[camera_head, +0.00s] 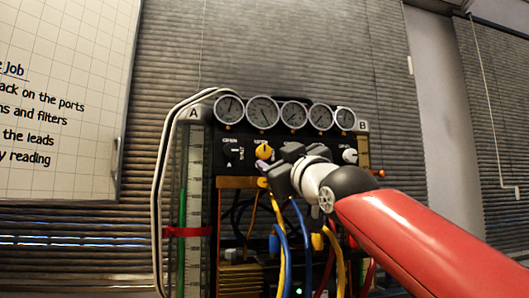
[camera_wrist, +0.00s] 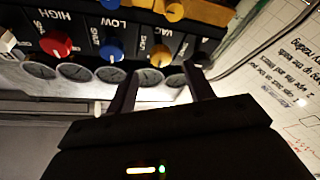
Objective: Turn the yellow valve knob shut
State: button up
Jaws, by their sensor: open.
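The yellow valve knob (camera_head: 263,151) is on the black front panel of the gauge rig (camera_head: 222,137), below the row of dials. In the wrist view, which is upside down, the yellow knob (camera_wrist: 161,55) sits by the VAC label. My gripper (camera_head: 266,170) is just below and right of the knob in the head view. In the wrist view my gripper (camera_wrist: 160,70) is open, with the yellow knob showing between its two fingertips. I see no contact, and I cannot tell how deep the knob sits between the fingers. The knob's exact pointer angle is too small to read.
In the wrist view a blue knob (camera_wrist: 111,49) and a red knob (camera_wrist: 56,44) are left of the yellow one. A black knob (camera_head: 229,152) sits left of it in the head view. Several gauges (camera_head: 262,111) line the top; coloured hoses (camera_head: 282,245) hang below.

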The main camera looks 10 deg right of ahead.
aim_at(266, 153)
jog(key=p+x, duration=0.2)
jog(key=x, duration=0.2)
jog(key=shift+s+a+r, duration=0.1)
jog(key=shift+s+r, duration=0.05)
jog(key=shift+p+x, duration=0.65)
jog(key=shift+x, duration=0.35)
jog(key=shift+c, duration=0.2)
jog(key=c, duration=0.9)
